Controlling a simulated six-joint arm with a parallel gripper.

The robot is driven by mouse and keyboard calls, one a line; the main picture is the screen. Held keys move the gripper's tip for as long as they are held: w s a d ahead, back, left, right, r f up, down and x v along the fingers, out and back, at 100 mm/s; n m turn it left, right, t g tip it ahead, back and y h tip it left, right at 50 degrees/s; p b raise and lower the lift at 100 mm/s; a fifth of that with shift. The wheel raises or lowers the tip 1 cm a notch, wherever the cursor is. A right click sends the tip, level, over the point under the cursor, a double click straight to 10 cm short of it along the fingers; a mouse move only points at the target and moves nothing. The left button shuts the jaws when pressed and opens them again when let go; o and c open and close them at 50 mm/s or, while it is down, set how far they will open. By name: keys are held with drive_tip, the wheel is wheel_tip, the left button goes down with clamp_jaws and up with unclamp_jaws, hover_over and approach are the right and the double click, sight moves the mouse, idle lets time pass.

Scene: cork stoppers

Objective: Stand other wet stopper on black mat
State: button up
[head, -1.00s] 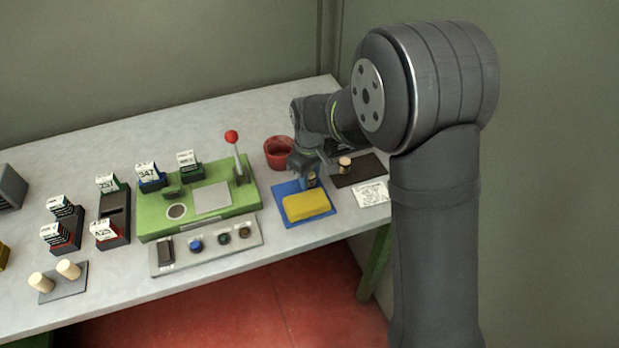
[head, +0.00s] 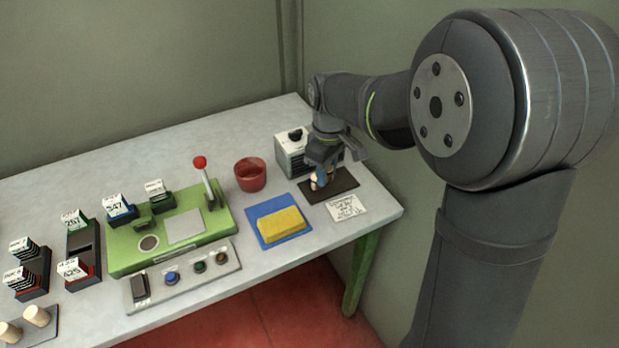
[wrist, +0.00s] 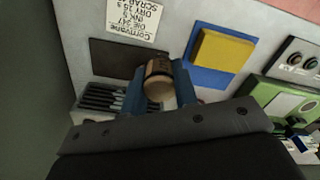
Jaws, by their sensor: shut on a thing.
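The black mat (head: 343,180) lies at the right end of the table; it also shows in the wrist view (wrist: 105,57). My gripper (head: 322,176) is low over the mat's left part, pointing down. In the wrist view my gripper (wrist: 160,88) is shut on a tan cork stopper (wrist: 158,90) with a dark band. The head view shows tan cork at the fingertips, partly hidden by the fingers. I cannot tell whether the held stopper touches the mat. The stopper seen on the mat earlier is hard to separate from the held one.
A yellow sponge (head: 280,224) lies on a blue pad (head: 267,239) left of the mat. A red pot (head: 250,175) and a grey vented box (head: 291,156) stand behind. A written card (head: 346,207) lies in front. Two pale stoppers (head: 37,316) stand far left.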

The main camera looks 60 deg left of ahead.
hover_over(340, 179)
wheel_tip(340, 179, down, 10)
drive_tip(key=shift+d+f, duration=0.1)
drive_tip(key=shift+f, duration=0.1)
idle(0.3)
drive_tip(key=shift+f, duration=0.15)
drive_tip(key=o, duration=0.9)
wheel_tip(340, 179, up, 12)
drive_tip(key=shift+r, duration=0.15)
